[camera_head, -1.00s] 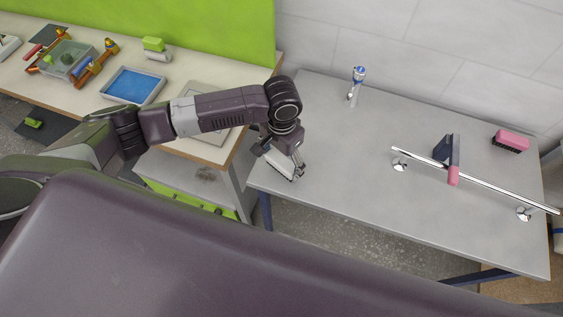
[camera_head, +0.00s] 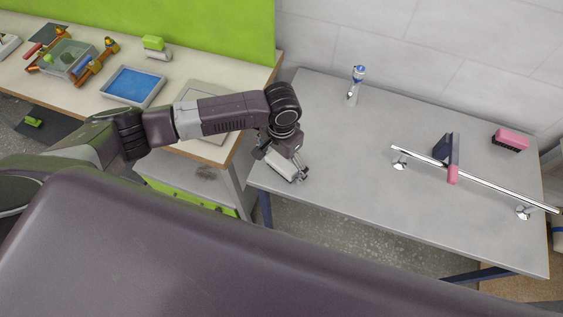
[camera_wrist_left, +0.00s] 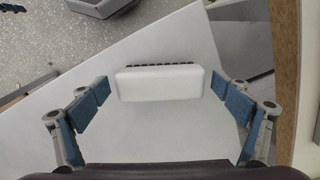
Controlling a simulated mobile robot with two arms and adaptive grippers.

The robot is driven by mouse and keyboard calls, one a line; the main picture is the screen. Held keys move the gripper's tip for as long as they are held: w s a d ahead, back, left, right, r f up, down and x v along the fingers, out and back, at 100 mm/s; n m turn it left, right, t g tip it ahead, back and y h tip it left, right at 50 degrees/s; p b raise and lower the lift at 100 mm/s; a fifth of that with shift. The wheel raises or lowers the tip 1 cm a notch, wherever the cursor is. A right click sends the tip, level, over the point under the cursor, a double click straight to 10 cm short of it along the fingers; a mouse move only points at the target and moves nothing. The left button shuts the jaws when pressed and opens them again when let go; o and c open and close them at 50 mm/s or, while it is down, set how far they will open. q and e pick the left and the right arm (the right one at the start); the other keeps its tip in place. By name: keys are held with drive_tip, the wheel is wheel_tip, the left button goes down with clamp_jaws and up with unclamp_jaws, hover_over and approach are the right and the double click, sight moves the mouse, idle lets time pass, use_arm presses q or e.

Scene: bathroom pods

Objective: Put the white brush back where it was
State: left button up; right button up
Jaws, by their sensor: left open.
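The white brush (camera_wrist_left: 160,84) lies on the grey table near its left front corner, with dark bristles showing along its far edge in the left wrist view. In the head view the white brush (camera_head: 281,166) is partly hidden by my left gripper (camera_head: 286,172). In the left wrist view my left gripper (camera_wrist_left: 165,105) is open, with one blue-padded finger on each side of the brush and a gap between each finger and it. My right gripper is in neither view.
A pink brush (camera_head: 511,139) sits at the table's back right. A chrome rail (camera_head: 490,185) with a dark and pink tool (camera_head: 453,160) stands at the right. A dispenser (camera_head: 354,85) is at the back. A wooden bench with a blue tray (camera_head: 134,85) is left. The table middle is clear.

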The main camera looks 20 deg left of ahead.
sight(282, 163)
use_arm(q)
wheel_tip(282, 163, up, 12)
drive_tip(key=b, duration=0.2)
drive_tip(key=shift+r, duration=0.15)
drive_tip(key=shift+d, duration=0.1)
idle(0.4)
